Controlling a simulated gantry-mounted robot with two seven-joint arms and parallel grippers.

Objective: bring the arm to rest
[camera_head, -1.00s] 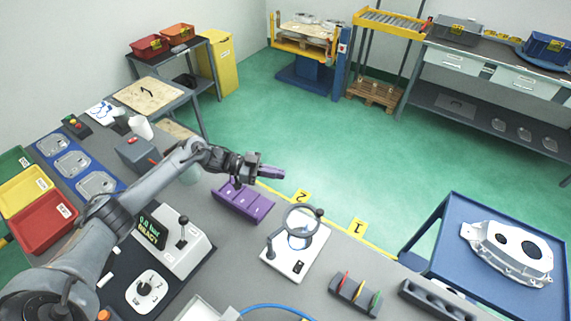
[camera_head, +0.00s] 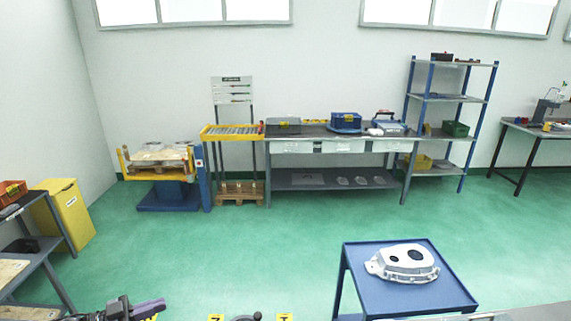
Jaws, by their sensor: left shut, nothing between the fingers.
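My left gripper (camera_head: 146,308) shows at the bottom left edge of the head view, with dark and purple fingers pointing right. It is shut with nothing between the fingers. Most of my left arm is below the picture. My right gripper is not in the picture.
A blue cart (camera_head: 358,262) bearing an aluminium casting (camera_head: 405,262) stands at the lower right. A yellow cabinet (camera_head: 68,215) and a dark shelf (camera_head: 50,262) stand at left. A long workbench (camera_head: 335,146) and a blue-posted rack (camera_head: 463,130) line the back wall. The green floor between is clear.

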